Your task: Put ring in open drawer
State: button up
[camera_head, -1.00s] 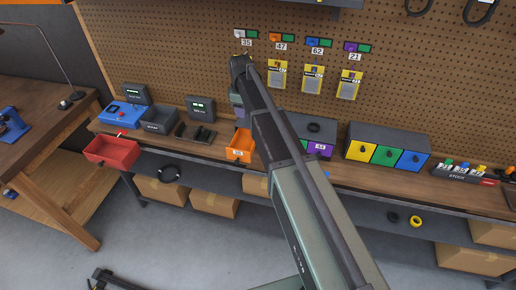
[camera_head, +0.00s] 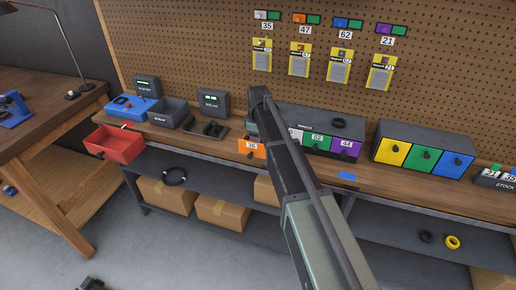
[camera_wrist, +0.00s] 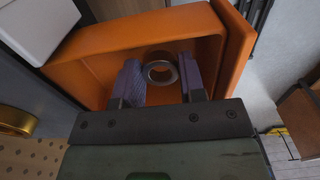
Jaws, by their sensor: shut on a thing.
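The open orange drawer (camera_head: 252,149), labelled 36, sticks out from the left end of a grey drawer unit (camera_head: 297,120) on the bench. In the wrist view the orange drawer (camera_wrist: 90,48) surrounds my fingertips. My gripper (camera_wrist: 161,78) is shut on a small grey metal ring (camera_wrist: 161,83), which sits between its two purple-grey fingers. The ring appears within the drawer's walls. I cannot tell whether it touches the drawer floor. In the head view my arm hides the gripper and the ring.
White, green (camera_head: 317,140) and purple (camera_head: 348,147) drawers stand right of the orange one. An open red drawer or bin (camera_head: 113,145) juts out at the left. A unit with yellow, green and blue drawers (camera_head: 424,158) stands right. A pegboard rises behind the bench.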

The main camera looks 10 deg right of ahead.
jog(key=shift+f, duration=0.85)
jog(key=shift+r, duration=0.3)
jog(key=shift+f, duration=0.3)
jog(key=o, duration=1)
jog(key=shift+r, duration=0.1)
notch_tip(320, 180, up, 13)
jog(key=p, duration=1.2)
jog(key=shift+f, duration=0.2)
